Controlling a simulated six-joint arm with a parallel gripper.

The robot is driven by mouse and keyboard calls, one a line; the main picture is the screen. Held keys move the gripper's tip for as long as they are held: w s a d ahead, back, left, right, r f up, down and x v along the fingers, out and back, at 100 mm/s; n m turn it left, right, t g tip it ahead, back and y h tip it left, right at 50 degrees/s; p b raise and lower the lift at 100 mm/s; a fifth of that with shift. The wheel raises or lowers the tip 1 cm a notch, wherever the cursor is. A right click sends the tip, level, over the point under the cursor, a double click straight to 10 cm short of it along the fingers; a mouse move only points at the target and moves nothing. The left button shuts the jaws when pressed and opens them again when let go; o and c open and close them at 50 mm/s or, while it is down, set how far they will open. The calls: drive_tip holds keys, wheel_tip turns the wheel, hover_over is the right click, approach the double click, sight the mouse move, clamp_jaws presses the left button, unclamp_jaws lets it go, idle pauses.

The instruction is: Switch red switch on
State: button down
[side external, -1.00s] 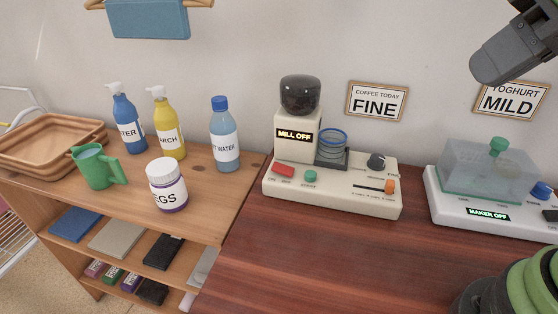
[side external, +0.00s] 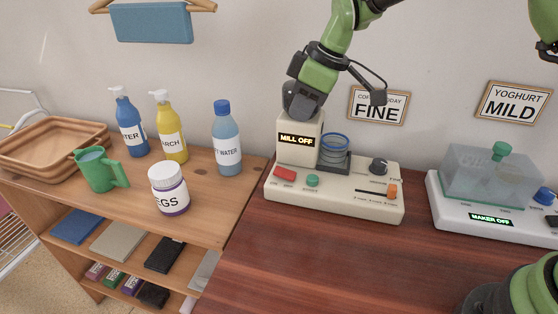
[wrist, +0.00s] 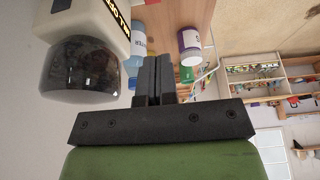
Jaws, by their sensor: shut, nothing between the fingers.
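The red switch (side external: 285,173) is at the front left of the cream coffee mill (side external: 330,198). The mill's display (side external: 296,139) reads MILL OFF. My gripper (side external: 301,100) is above the mill, in front of its dark round hopper, well above the red switch. It covers much of the hopper in the side view. In the wrist view, my gripper (wrist: 154,72) has its fingers together and empty, with the hopper (wrist: 80,70) to their left. The red switch is not visible in the wrist view.
A green button (side external: 312,180), a dark knob (side external: 378,166) and an orange slider (side external: 392,190) share the mill's panel. A blue-rimmed cup (side external: 334,149) stands on the mill. Bottles and a jar (side external: 169,188) stand left; a yoghurt maker (side external: 492,205) is right.

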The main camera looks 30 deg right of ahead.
sight(279, 173)
drive_tip(key=x, duration=1.3)
drive_tip(key=shift+s+d+f, duration=0.25)
drive_tip(key=shift+s+f, duration=0.05)
